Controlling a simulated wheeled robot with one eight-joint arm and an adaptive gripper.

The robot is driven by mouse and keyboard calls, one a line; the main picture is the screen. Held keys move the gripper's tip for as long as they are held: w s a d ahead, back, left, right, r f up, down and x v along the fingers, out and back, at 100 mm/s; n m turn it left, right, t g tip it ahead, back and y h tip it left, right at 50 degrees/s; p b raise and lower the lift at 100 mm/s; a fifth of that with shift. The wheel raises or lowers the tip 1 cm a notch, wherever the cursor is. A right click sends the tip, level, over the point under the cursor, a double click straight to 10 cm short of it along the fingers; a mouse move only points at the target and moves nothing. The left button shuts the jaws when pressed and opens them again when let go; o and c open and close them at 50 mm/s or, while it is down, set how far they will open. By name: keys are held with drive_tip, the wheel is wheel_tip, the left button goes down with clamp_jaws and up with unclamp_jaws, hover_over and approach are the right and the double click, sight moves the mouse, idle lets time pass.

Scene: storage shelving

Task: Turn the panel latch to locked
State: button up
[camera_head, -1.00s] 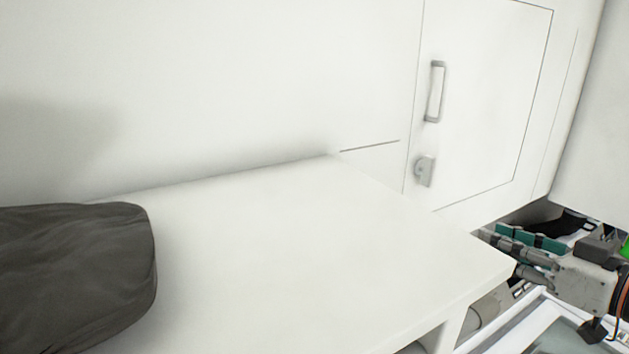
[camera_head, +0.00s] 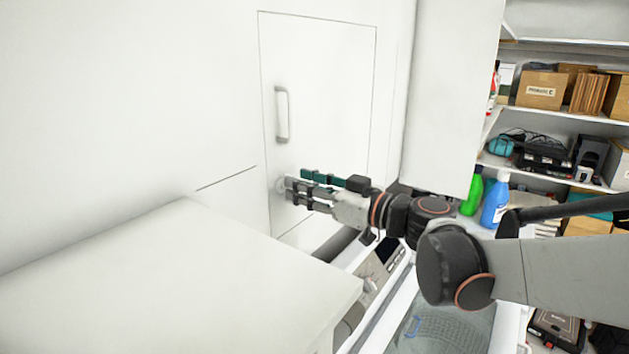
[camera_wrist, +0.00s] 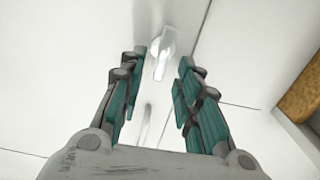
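The panel (camera_head: 330,75) is a white door in the white wall, with a grey pull handle (camera_head: 282,114) on its left side. The panel latch (camera_wrist: 161,52) is a small light grey piece on a round base below that handle. In the head view the latch (camera_head: 281,185) is mostly hidden behind my fingers. My gripper (camera_head: 291,190) reaches toward the panel at latch height. In the wrist view my gripper (camera_wrist: 160,85) is open, with the latch seen between and just beyond its two fingertips. I cannot tell whether a finger touches it.
A white counter (camera_head: 180,280) juts out at the lower left, below the panel. Shelves with boxes (camera_head: 540,90) stand at the right, with a green bottle (camera_head: 471,195) and a blue bottle (camera_head: 494,203) nearby. A white-rimmed bin (camera_head: 440,325) is below my arm.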

sight(282, 187)
drive_tip(key=shift+x, duration=1.35)
drive_tip(key=shift+c, duration=0.2)
clamp_jaws()
